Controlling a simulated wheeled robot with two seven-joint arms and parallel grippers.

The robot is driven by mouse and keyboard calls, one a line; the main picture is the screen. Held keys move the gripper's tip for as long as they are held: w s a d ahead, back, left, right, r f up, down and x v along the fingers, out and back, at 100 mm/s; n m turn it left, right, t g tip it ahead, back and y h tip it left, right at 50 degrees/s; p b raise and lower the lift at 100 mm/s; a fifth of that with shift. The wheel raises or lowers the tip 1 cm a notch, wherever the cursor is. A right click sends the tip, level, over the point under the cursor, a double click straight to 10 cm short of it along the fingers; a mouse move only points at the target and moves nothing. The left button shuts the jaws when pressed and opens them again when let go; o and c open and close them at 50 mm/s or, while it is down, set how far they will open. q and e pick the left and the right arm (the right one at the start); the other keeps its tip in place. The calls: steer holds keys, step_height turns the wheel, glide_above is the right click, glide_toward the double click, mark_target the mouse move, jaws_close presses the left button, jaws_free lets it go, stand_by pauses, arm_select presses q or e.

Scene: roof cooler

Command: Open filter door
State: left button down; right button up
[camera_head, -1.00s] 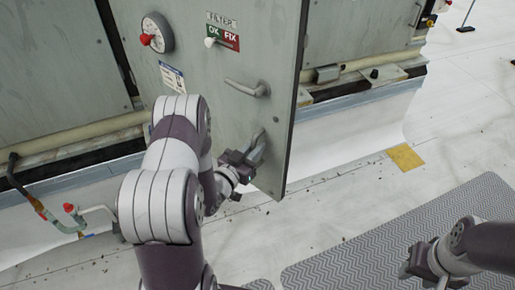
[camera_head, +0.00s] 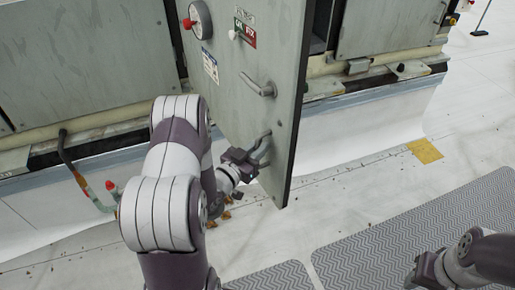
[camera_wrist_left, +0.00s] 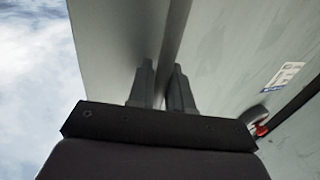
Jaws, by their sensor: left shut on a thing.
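The grey filter door (camera_head: 270,110) stands swung partly open at an angle, with a dark gap behind its right edge. It carries a round gauge, a filter label with a green and red OK/FIX plate (camera_head: 244,32), an upper lever handle (camera_head: 258,86) and a lower handle (camera_head: 262,147). My left gripper (camera_head: 252,158) is shut on the lower handle. In the left wrist view the two fingers (camera_wrist_left: 162,88) close on a grey bar against the door panel. My right gripper (camera_head: 420,272) is at the lower right, away from the door; its fingers are too small to judge.
The grey unit body (camera_head: 85,60) runs behind the door. A pipe with a red knob (camera_head: 110,186) sticks out low at left. Grey patterned mats (camera_head: 400,235) lie on the pale floor, with a yellow square (camera_head: 425,151) near them. The floor right of the door is open.

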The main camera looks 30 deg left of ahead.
arm_select(q)
steer(key=shift+d, duration=0.1)
steer(key=c, duration=1.3)
jaws_free()
steer(key=shift+c, duration=0.2)
steer(key=shift+o, duration=0.8)
steer(key=shift+s, duration=0.15)
steer(key=s+a+b, duration=0.2)
steer(key=s+b, duration=0.1)
steer(key=s, duration=0.9)
steer(key=shift+s+a, duration=0.15)
